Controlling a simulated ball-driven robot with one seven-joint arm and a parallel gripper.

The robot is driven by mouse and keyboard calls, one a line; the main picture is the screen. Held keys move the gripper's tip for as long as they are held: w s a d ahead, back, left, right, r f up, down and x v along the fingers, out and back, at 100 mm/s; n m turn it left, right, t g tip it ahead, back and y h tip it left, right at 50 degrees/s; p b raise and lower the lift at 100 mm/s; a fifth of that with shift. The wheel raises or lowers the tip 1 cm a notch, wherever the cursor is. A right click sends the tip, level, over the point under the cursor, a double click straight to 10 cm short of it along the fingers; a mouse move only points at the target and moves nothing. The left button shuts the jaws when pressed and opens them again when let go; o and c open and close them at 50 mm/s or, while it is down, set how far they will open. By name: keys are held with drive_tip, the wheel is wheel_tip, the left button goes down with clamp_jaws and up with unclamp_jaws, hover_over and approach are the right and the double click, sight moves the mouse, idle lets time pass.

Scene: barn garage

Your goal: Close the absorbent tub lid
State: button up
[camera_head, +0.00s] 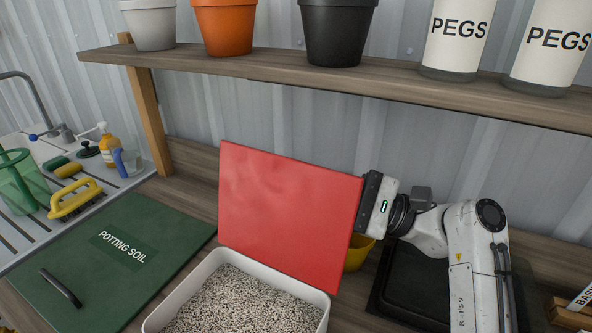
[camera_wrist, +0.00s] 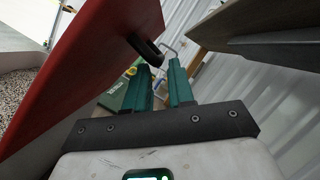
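The white absorbent tub (camera_head: 170,312), filled with speckled granules, stands at the bottom centre of the head view. Its red lid (camera_head: 285,205) is raised, standing nearly upright at the tub's back. The lid also fills the left of the wrist view (camera_wrist: 75,75), with a dark handle (camera_wrist: 145,50) on its face. My gripper is at the lid's right edge, its fingers hidden behind the lid in the head view. The tips are near the handle; contact is unclear.
A shelf (camera_head: 340,88) with pots and peg jars runs above. A green potting soil lid (camera_head: 125,255) lies left of the tub. A yellow pot (camera_head: 357,252) sits behind the red lid, beside a black tray (camera_head: 410,285). A sink area is far left.

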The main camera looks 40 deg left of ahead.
sight(296, 178)
drive_tip(key=shift+p+x, duration=0.3)
drive_tip(key=shift+x, duration=2)
clamp_jaws()
